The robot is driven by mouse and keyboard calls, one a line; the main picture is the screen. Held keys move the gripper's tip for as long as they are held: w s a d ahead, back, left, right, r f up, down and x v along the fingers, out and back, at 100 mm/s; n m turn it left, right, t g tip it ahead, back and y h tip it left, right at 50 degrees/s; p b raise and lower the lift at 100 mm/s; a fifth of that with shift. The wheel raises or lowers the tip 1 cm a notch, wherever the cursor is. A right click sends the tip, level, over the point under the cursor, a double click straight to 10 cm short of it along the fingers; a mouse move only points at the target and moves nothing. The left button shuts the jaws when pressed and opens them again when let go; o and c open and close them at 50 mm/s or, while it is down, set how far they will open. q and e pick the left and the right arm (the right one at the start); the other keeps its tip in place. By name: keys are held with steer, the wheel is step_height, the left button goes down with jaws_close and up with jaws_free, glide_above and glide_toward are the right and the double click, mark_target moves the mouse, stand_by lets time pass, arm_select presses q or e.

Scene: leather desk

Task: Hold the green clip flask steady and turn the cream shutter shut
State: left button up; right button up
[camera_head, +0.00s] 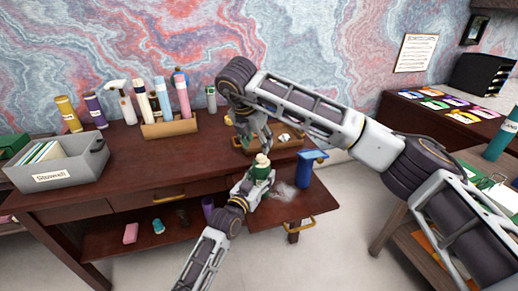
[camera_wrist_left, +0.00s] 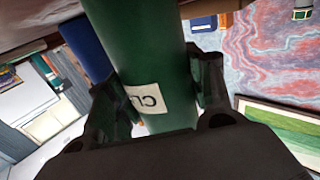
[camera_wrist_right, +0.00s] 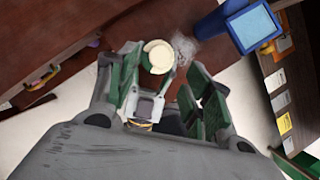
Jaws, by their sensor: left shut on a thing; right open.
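The green clip flask (camera_head: 262,174) stands upright at the desk's front edge, with the cream shutter (camera_head: 263,160) on its top. My left gripper (camera_head: 251,183) is shut around the flask's body from the front. In the left wrist view the dark green flask (camera_wrist_left: 140,50), with a partly hidden white label, sits between both fingers. My right gripper (camera_head: 262,146) hangs just above the flask, pointing down, open and empty. In the right wrist view the round cream shutter (camera_wrist_right: 158,57) shows just beyond the open fingers, nearer the left finger; contact is not visible.
A rack of bottles (camera_head: 170,127) and a grey bin (camera_head: 62,161) stand left. The desk's middle is clear.

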steer(key=shift+v, duration=2.5)
arm_select(q)
steer(key=o, duration=1.2)
steer(key=shift+s+a, duration=0.1)
steer(key=shift+s, duration=0.05)
steer(key=shift+v, duration=5.85)
